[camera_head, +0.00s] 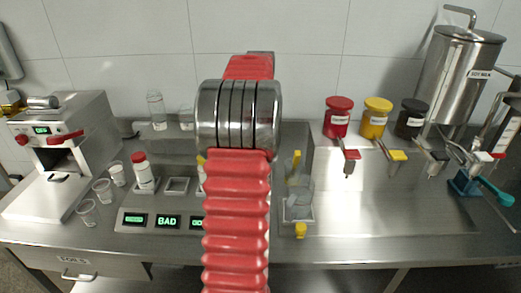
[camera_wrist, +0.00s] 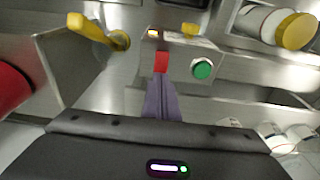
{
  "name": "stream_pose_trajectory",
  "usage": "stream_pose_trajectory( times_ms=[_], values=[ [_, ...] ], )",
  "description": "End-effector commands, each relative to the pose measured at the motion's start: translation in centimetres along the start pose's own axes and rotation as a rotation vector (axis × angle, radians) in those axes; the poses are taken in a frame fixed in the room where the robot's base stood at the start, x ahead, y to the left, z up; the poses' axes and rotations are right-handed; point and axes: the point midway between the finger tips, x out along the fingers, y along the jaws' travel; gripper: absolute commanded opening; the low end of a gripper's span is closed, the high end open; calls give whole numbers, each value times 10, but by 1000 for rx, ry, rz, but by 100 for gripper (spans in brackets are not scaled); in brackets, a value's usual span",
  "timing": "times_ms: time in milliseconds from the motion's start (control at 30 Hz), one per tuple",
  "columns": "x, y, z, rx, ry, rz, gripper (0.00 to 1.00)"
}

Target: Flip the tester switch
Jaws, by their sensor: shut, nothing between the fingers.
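The tester (camera_head: 158,219) is a low grey panel on the counter, with green lit displays, one reading BAD. My red arm hides its right end in the head view. In the wrist view a grey panel carries a small red piece (camera_wrist: 162,62), which may be the switch, and a round green button (camera_wrist: 202,69) to its right. My gripper (camera_wrist: 161,82) is shut and empty, its purple-grey fingers pointing at the red piece. Their tips appear right at its lower edge; I cannot tell whether they touch. The gripper is hidden in the head view.
A yellow lever (camera_wrist: 90,30) and a red rounded thing (camera_wrist: 10,88) are left in the wrist view. A white jar with a yellow lid (camera_wrist: 296,31) is upper right. In the head view, a white bottle (camera_head: 143,176) and small cups (camera_head: 103,190) stand left of my arm.

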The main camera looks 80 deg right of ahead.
Motion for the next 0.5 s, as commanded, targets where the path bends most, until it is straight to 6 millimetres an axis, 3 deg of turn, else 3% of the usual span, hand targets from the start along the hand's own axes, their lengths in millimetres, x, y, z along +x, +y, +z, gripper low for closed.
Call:
stream_pose_trajectory(
  times_ms=[500],
  values=[
    [6,0,1,0,0,0,0]
  ],
)
